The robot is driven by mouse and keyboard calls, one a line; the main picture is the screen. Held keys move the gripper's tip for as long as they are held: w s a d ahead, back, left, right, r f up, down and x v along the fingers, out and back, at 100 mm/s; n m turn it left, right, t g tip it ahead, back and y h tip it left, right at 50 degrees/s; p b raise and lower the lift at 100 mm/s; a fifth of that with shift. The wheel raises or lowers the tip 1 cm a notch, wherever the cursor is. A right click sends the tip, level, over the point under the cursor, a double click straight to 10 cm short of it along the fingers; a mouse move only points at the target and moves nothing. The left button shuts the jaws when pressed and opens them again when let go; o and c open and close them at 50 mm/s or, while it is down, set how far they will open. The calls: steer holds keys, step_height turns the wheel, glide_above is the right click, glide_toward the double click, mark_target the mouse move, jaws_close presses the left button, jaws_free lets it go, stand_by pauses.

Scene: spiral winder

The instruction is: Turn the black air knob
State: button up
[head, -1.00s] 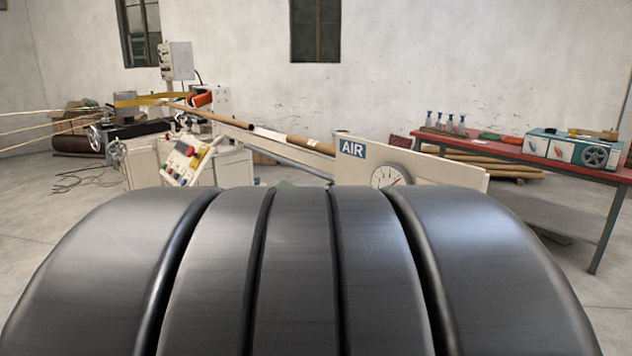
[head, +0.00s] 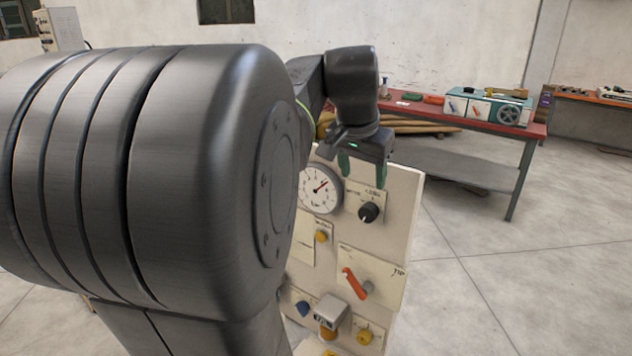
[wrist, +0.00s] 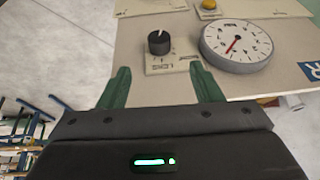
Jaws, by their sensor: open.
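The black air knob (head: 369,212) sits on a small cream plate on the pale panel (head: 405,215), right of the round gauge (head: 320,188). In the wrist view the knob (wrist: 159,42) stands ahead of my fingertips, roughly between their lines, with a white mark on its top. My gripper (head: 362,174) is open and empty, with two green fingers. It is above the knob in the head view and apart from it. The fingers (wrist: 163,78) also show in the wrist view, spread wide. My own arm covers the panel's left part in the head view.
Below the knob are an orange lever (head: 354,283), a yellow knob (head: 321,236), a blue knob (head: 303,308) and a grey box (head: 332,312). A red-topped table (head: 460,117) stands behind. Open floor (head: 490,290) lies to the right.

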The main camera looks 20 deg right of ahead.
mark_target(367, 207)
steer(key=x, duration=1.3)
steer(key=shift+w+d+r, duration=0.15)
steer(key=shift+w+d, duration=0.05)
steer(key=shift+d, duration=0.2)
steer(key=c, duration=1)
